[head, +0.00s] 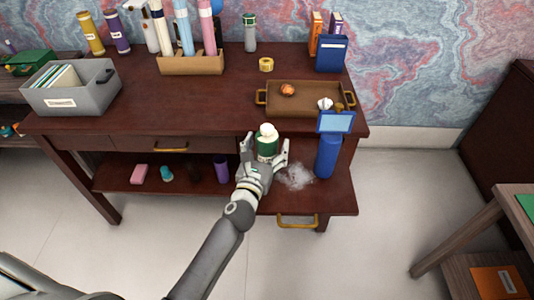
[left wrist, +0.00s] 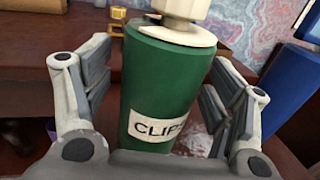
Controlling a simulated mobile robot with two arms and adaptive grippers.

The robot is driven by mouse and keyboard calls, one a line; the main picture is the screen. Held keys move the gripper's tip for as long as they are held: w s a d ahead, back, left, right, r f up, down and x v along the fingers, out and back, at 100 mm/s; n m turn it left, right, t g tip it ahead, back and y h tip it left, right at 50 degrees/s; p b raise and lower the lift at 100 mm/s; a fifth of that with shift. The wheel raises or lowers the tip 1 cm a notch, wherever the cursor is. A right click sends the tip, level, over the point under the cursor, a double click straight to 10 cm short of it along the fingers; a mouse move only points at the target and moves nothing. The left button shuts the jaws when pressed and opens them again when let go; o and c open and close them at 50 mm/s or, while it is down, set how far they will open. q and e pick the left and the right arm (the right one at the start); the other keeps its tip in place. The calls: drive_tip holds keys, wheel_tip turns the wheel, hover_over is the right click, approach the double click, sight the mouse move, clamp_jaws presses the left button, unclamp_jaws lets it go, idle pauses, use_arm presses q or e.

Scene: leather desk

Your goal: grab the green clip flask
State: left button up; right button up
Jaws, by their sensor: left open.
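The green clip flask (head: 267,147) is a green cylinder with a white top, standing at the front of the desk on the lower right surface. In the left wrist view the flask (left wrist: 160,85) shows its white "CLIP" label and stands nearly upright between my fingers. My left gripper (head: 266,149) is open, with one finger on each side of the flask. In the left wrist view a small gap shows beside the fingers, and I cannot tell whether either touches. My right gripper is not in view.
A blue bottle-like object (head: 326,155) stands close on the right, with a whitish patch (head: 296,176) between. A brown tray (head: 312,110) with small items lies behind. A grey bin (head: 70,98) is at the left. The desk's middle (head: 180,105) is clear.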

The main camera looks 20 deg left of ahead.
use_arm(q)
drive_tip(key=c, duration=1.2)
